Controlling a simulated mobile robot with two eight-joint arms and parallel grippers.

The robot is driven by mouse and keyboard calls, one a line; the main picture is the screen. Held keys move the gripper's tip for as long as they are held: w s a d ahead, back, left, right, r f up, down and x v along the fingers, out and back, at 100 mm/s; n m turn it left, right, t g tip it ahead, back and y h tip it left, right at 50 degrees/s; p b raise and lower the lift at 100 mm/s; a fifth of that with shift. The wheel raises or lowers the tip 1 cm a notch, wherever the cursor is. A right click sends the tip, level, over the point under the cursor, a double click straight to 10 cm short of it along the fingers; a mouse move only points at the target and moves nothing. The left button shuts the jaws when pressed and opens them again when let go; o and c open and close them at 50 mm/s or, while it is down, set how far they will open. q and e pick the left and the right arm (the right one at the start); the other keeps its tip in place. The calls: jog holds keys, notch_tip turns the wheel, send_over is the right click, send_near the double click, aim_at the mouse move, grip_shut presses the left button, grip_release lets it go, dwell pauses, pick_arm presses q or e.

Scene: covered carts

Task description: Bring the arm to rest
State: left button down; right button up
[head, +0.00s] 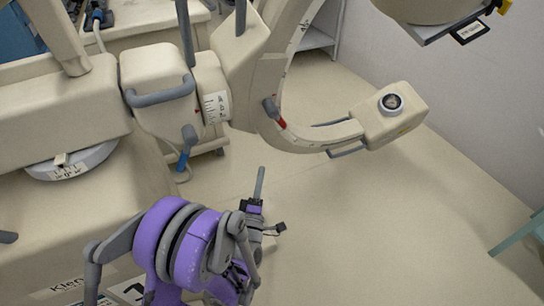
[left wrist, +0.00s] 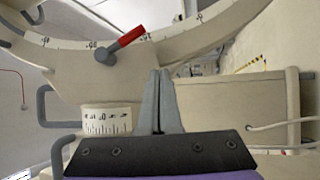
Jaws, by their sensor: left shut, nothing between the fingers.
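My left arm, with purple and grey links, comes up from the bottom of the head view. Its gripper (head: 260,172) points up and away over the floor, below the beige C-shaped machine. In the left wrist view the two grey fingers (left wrist: 165,72) are together with nothing between them. They stand in front of the machine's beige body and its printed scale. My right gripper shows in neither view.
The beige C-shaped arm (head: 300,138) of the machine curves above and beyond my gripper, with a red-tipped lever (head: 275,113) on it. The machine's body fills the left. Pale floor (head: 360,220) is clear to the right, up to a white wall (head: 450,100).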

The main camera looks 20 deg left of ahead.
pick_arm(q)
jog(key=s+d+f+m+g+h, duration=0.2)
jog(key=s+d+m+g+h, duration=0.5)
jog(key=m, duration=0.4)
jog(key=s+f+m+g+y, duration=0.3)
jog(key=s+m+g, duration=0.55)
jog(key=s, duration=1.15)
notch_tip(320, 180, up, 26)
jog(key=w+h+p, duration=0.1)
jog(key=p, duration=2.3)
jog(key=shift+w+d+r+t, duration=0.25)
jog(key=shift+t, duration=0.1)
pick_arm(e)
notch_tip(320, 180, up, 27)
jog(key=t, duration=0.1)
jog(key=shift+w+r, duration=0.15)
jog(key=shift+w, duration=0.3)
pick_arm(q)
jog(key=shift+s, duration=0.15)
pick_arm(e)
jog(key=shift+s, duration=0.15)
